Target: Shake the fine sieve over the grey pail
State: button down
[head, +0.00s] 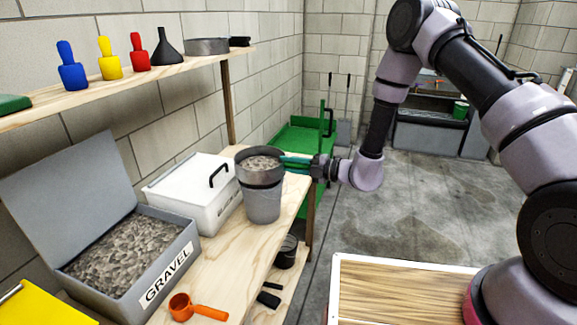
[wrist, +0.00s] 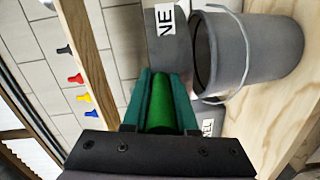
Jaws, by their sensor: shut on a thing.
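The fine sieve (head: 262,174) is a round dark-grey sieve filled with grey gravel. It is level, over the mouth of the grey pail (head: 262,204), which stands upright on the wooden bench. I cannot tell whether the sieve touches the pail's rim. My gripper (head: 295,165) is right of the sieve, its teal fingers shut on the sieve's handle. In the wrist view the green handle (wrist: 161,104) lies between the fingers, with the sieve's wall (wrist: 166,52) and part of its label ahead. The pail (wrist: 262,45) with its wire bail shows at the right there.
An open grey gravel box (head: 125,285) and a white lidded box (head: 190,197) stand left of the pail. An orange scoop (head: 182,306) lies in front. A green cart (head: 297,140) is behind.

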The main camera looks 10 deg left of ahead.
jog(key=shift+r, duration=0.1)
jog(key=shift+r, duration=2.45)
